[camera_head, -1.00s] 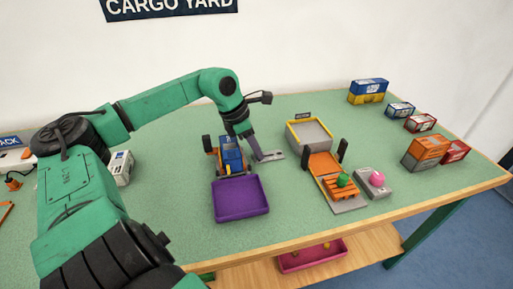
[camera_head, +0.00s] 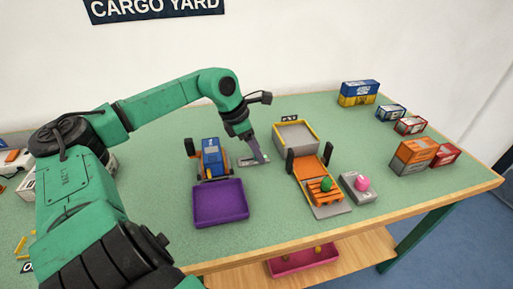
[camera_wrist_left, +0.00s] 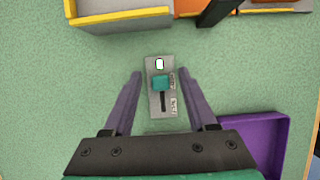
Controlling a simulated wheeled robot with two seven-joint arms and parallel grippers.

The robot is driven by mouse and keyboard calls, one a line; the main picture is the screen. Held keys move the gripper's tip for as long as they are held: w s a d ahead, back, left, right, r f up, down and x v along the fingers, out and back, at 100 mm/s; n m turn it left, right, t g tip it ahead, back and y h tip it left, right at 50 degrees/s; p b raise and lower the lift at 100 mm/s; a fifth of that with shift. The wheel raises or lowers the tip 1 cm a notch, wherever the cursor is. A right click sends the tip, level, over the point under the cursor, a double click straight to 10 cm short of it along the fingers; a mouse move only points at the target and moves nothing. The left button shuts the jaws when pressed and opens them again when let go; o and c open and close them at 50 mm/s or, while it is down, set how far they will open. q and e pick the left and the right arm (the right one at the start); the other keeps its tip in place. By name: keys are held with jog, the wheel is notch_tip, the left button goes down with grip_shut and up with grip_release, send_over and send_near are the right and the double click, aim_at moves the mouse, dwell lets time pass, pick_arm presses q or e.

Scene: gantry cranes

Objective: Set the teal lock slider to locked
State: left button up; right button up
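The teal lock slider (camera_wrist_left: 161,83) is a small block on a narrow grey plate (camera_wrist_left: 153,101). Its dark slot shows on the side toward my wrist. A pale lit window (camera_wrist_left: 160,63) is at the plate's far end, and small labels along its right side are unreadable. My left gripper (camera_wrist_left: 160,74) is open, one purple-grey finger on each side of the plate, with nothing between them gripped. In the head view the left gripper (camera_head: 264,159) points down at the plate (camera_head: 246,161), partly covering it; the slider is not clear there. My right gripper is out of view.
A blue vehicle (camera_head: 211,158) and purple tray (camera_head: 221,220) lie left of the plate. A yellow-rimmed grey bin (camera_head: 317,143), an orange ramp unit (camera_head: 309,170) and a pink-button box (camera_head: 360,195) lie right. Containers (camera_head: 411,169) stand farther right. Green table is clear around the plate.

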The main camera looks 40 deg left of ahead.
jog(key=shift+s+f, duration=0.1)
pick_arm(q)
jog(key=b+v, duration=0.2)
jog(key=b, duration=0.1)
jog(key=shift+s+a+r, duration=0.1)
jog(key=shift+v, duration=1.25)
jog(key=p+v, duration=0.1)
jog(key=v, duration=0.8)
jog(key=shift+r, duration=0.45)
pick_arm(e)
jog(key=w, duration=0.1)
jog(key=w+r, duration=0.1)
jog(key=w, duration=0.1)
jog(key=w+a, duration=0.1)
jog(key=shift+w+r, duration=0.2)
